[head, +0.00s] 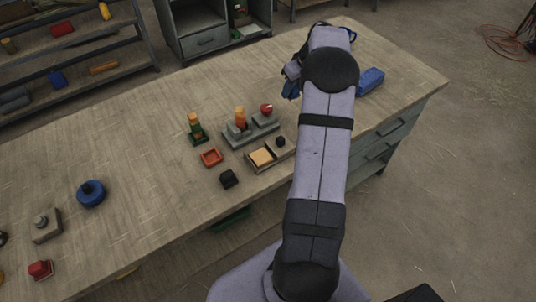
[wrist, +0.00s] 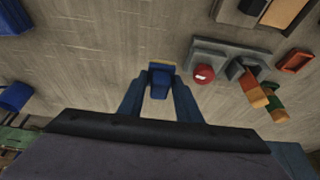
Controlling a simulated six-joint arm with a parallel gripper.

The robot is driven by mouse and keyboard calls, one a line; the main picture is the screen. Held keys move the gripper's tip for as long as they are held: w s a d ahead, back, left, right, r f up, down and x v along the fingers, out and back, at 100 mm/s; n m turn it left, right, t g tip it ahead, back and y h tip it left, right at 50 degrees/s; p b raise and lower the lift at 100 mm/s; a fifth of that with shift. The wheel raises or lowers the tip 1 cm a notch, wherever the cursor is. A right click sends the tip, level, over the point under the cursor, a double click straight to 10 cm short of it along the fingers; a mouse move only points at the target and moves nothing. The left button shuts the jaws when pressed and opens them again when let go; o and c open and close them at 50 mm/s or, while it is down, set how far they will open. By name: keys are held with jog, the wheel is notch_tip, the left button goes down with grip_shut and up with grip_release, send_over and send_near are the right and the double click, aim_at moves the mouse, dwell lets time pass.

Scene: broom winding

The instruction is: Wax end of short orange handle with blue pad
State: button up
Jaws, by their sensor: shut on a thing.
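My gripper (wrist: 160,88) is shut on a small blue pad (wrist: 160,80) with a yellowish edge, held above the bench. In the head view my gripper (head: 291,78) is beyond the fixtures, partly hidden by my arm. One orange handle (head: 240,115) stands upright in a grey fixture (head: 238,134); it also shows in the wrist view (wrist: 252,92). A second orange piece (head: 194,119) stands in a green base (head: 198,134), left of it. I cannot tell for sure which is the short handle. The pad is apart from both.
A red knob (head: 267,108) sits on the same grey fixture. A tray with a tan block (head: 261,157), a red tray (head: 211,157) and a black block (head: 229,178) lie nearer. A blue block (head: 370,80) lies right of my arm.

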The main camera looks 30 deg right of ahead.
dwell(0.5)
jog(key=shift+w+a+r+p, duration=0.25)
jog(key=shift+a+r+p, duration=0.05)
jog(key=shift+r+p, duration=0.25)
jog(key=a+r+n+p, duration=0.1)
jog(key=a+r+p, duration=0.3)
jog(key=a+p, duration=0.2)
jog(key=s+a+f+n+g+y, duration=0.2)
jog(key=s+a+n, duration=0.3)
jog(key=n, duration=0.3)
jog(key=s+a+f+n+g+y+p, duration=0.1)
jog(key=s+a+f+n+g+y, duration=0.1)
jog(key=s+a+f+n, duration=0.2)
jog(key=s+a+n, duration=0.1)
jog(key=a+n, duration=0.2)
jog(key=n, duration=0.2)
jog(key=shift+s, duration=0.3)
